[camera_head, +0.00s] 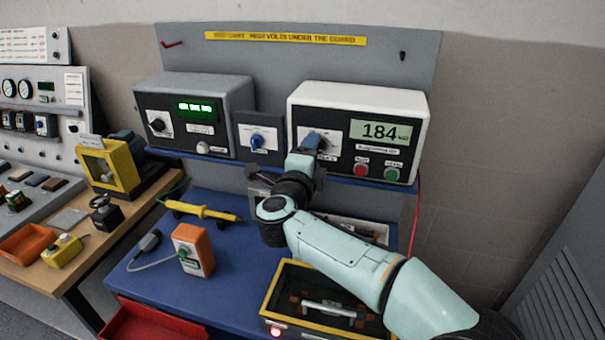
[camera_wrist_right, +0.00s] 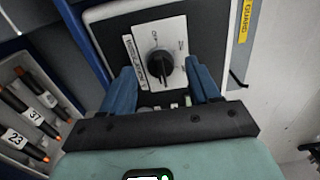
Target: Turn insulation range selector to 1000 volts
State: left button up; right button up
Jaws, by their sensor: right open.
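The insulation tester (camera_head: 408,103) is a white-edged box with a black front on the blue shelf; its lit display (camera_head: 380,132) reads 184. Its range selector (camera_wrist_right: 160,65) is a round black knob on a white label plate (camera_wrist_right: 135,45), seen in the right wrist view. The plate's small markings and the knob's setting are too small to read surely. My right gripper (camera_head: 313,141) is in front of the plate and hides the knob in the head view. Its blue fingers (camera_wrist_right: 160,70) are open, one on each side of the knob, with gaps visible. My left gripper is not in view.
Red (camera_head: 361,170) and green (camera_head: 392,174) buttons sit right of the gripper. A small blue-knobbed box (camera_head: 262,125) and a grey instrument with a green display (camera_head: 195,107) stand to the left. A yellow-rimmed case (camera_head: 275,296) lies below my right arm.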

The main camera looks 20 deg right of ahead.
jog(key=b+v, duration=0.1)
jog(key=v, duration=1)
jog(key=shift+s+a, duration=0.15)
jog(key=shift+s, duration=0.05)
